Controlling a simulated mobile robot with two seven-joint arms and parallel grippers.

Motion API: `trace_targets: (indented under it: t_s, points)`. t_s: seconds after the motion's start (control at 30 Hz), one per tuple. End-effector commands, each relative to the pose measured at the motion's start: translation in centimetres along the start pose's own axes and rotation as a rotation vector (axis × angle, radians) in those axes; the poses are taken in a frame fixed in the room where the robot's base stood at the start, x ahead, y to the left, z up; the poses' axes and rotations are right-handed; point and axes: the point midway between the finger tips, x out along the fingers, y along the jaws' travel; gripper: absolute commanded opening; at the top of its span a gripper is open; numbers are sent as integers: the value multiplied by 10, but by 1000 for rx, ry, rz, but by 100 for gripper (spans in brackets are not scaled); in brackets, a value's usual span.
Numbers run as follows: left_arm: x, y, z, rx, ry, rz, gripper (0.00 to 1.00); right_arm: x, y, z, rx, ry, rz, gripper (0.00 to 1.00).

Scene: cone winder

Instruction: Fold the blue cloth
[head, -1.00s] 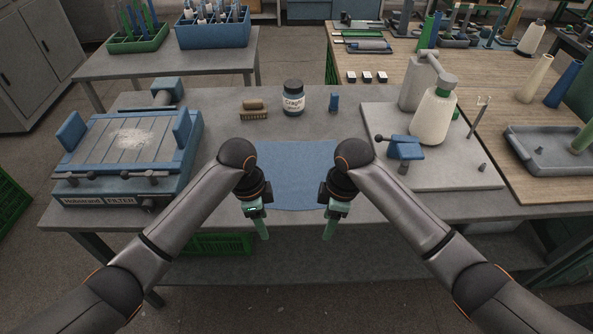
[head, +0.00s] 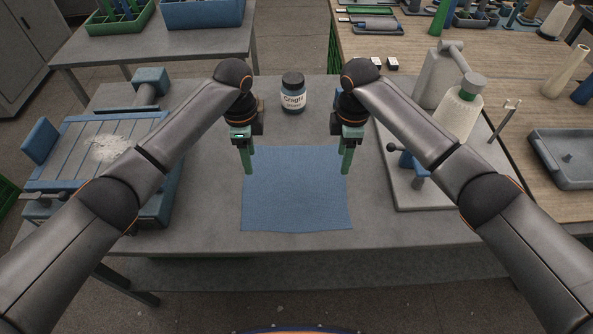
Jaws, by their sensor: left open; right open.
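The blue cloth (head: 296,195) lies flat and spread out on the grey table. My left gripper (head: 249,168) is over the cloth's far left corner, its green fingers pointing down. My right gripper (head: 346,168) is over the far right corner in the same pose. Both are open and hold nothing. I cannot tell whether the fingertips touch the cloth. The far corners are partly hidden by the fingers.
A dark jar with a white label (head: 293,93) stands behind the cloth. A blue slatted filter device (head: 60,150) sits on the left. A cone winder with a white yarn cone (head: 457,118) stands on the right. The grey table (head: 210,225) is clear around the cloth.

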Motion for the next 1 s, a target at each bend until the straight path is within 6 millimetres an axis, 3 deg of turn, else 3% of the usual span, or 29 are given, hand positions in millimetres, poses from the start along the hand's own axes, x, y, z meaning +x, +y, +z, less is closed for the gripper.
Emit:
trace_targets:
  t_s: [0.5,1.0]
  points:
    - [70,1,0,0,-2,3,57,70,-1,0,1,-1,-3,57]
    - [79,1,0,1,-1,1,57,79,0,0,0,0,0,57]
